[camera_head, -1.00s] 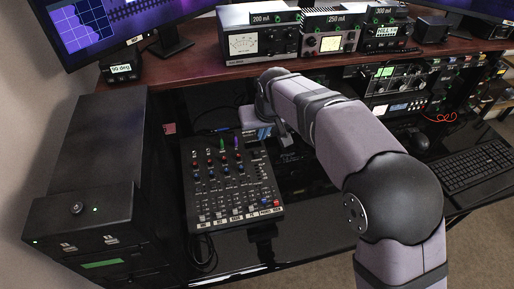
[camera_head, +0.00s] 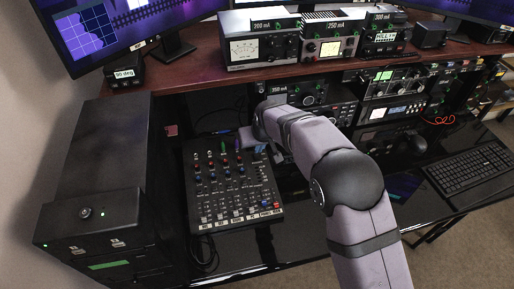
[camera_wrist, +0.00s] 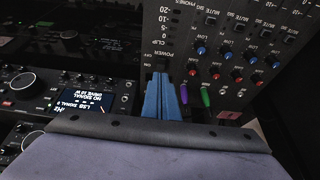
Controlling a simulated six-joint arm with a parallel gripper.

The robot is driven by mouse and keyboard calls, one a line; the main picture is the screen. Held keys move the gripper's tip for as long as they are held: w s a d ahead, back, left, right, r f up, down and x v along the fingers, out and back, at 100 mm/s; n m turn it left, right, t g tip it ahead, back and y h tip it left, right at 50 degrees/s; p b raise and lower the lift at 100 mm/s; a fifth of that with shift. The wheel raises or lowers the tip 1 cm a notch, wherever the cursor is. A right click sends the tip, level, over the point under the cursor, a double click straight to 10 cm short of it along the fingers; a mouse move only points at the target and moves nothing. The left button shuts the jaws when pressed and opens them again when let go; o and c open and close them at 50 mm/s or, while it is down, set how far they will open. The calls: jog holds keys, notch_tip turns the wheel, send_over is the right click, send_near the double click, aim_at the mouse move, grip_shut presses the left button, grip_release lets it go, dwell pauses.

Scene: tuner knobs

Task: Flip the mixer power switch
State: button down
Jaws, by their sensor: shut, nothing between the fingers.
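The black mixer (camera_head: 233,192) lies on the desk, its panel covered with rows of coloured knobs. In the wrist view the mixer panel (camera_wrist: 225,60) fills the upper right, upside down, with a printed POWER label. My gripper (camera_wrist: 163,76) has blue fingers, pressed together and empty. The fingertips are at the panel's edge by the POWER label. A small dark shape just past the tips may be the power switch (camera_wrist: 161,63); its position and any contact cannot be told. In the head view my wrist hides most of the gripper and the mixer's top right corner.
A radio with a lit screen (camera_wrist: 85,100) is on the other side. The black computer tower (camera_head: 100,180) stands left of the mixer. A keyboard (camera_head: 462,170) lies far right.

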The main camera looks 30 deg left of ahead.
aim_at(257, 157)
jog(key=shift+p+x, duration=0.55)
jog(key=shift+x, duration=1.4)
jog(key=shift+f, duration=0.1)
